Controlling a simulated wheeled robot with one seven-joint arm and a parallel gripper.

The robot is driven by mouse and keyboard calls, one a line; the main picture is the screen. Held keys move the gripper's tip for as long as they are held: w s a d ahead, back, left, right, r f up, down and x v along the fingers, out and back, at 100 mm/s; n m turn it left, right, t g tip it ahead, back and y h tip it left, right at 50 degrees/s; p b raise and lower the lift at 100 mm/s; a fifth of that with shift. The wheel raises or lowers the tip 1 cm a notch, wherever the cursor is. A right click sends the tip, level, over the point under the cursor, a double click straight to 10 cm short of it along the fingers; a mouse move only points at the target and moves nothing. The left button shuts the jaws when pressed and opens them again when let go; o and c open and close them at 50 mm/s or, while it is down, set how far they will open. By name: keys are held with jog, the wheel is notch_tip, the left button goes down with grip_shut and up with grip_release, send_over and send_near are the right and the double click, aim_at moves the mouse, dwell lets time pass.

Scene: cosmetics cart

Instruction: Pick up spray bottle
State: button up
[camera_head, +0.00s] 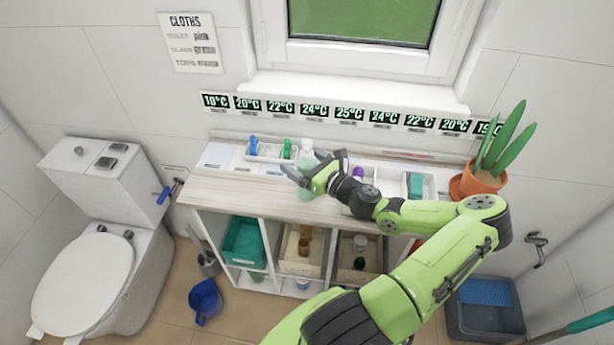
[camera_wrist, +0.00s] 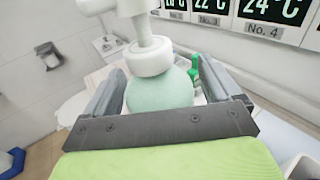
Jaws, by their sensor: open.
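The spray bottle (camera_head: 306,149) stands on the wooden top of the cart, with a white spray head and a pale green, see-through body. In the wrist view its white collar and green body (camera_wrist: 160,92) fill the middle. My gripper (camera_head: 314,172) is open at the bottle. In the wrist view the fingers of my gripper (camera_wrist: 163,68) lie on either side of the body, with the bottle between them. A small gap seems to show at the right finger; contact at the left cannot be told. My gripper hides part of the bottle in the head view.
A white tray with blue and green small bottles (camera_head: 287,148) stands left of the spray bottle. Another white tray (camera_head: 429,188) and a potted plant (camera_head: 484,177) stand to the right. The wall with temperature labels (camera_head: 349,114) rises behind. The cart's left top (camera_head: 208,186) is mostly clear.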

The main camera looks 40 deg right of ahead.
jog(key=c, duration=1.4)
jog(key=shift+r, duration=0.15)
